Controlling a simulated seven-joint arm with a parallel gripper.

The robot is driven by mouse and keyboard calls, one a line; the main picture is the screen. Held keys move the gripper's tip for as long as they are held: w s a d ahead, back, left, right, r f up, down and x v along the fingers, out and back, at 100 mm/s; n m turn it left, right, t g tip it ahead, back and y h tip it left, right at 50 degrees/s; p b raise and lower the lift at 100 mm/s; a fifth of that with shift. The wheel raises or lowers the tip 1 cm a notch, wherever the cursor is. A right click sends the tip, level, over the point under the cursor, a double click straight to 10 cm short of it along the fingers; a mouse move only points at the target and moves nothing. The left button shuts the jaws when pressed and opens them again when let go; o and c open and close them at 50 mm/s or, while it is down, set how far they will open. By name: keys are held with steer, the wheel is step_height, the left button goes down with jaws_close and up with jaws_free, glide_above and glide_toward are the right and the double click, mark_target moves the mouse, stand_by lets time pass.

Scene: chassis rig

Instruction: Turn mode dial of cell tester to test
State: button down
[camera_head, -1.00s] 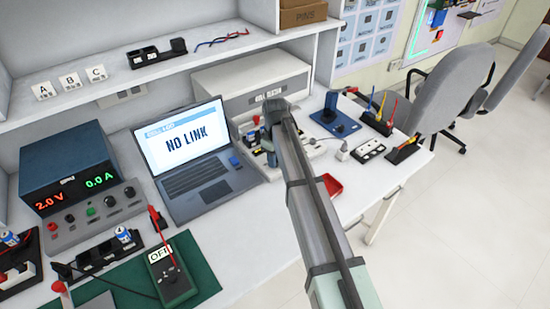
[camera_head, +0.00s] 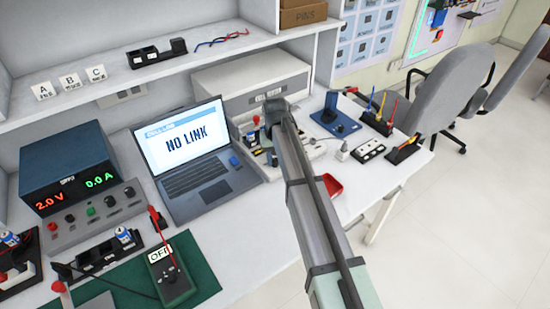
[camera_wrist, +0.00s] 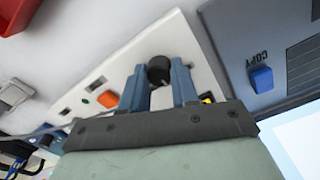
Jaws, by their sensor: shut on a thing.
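The tester is a long white panel (camera_wrist: 185,42) in the wrist view, set at a slant, with a round black dial (camera_wrist: 159,68) on it. My gripper (camera_wrist: 160,80) has its two blue fingers on either side of the dial and is shut on it. The dial's pointer and mode labels cannot be read. In the head view, my gripper (camera_head: 275,112) is over the pale equipment right of the laptop, and my arm hides much of that spot.
An orange switch (camera_wrist: 108,99) sits on the panel close to the left finger. The laptop (camera_head: 190,150) reads "NO LINK". A green meter (camera_head: 172,278) at front left reads "OFF". A red tray (camera_head: 332,185) lies right of my arm.

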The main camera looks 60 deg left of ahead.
mark_target(275, 160)
steer(key=shift+m, duration=0.4)
steer(key=c, duration=0.8)
jaws_free()
steer(key=shift+c, duration=0.2)
steer(key=shift+r, duration=0.1)
step_height(275, 160, up, 14)
steer(key=shift+f, duration=0.2)
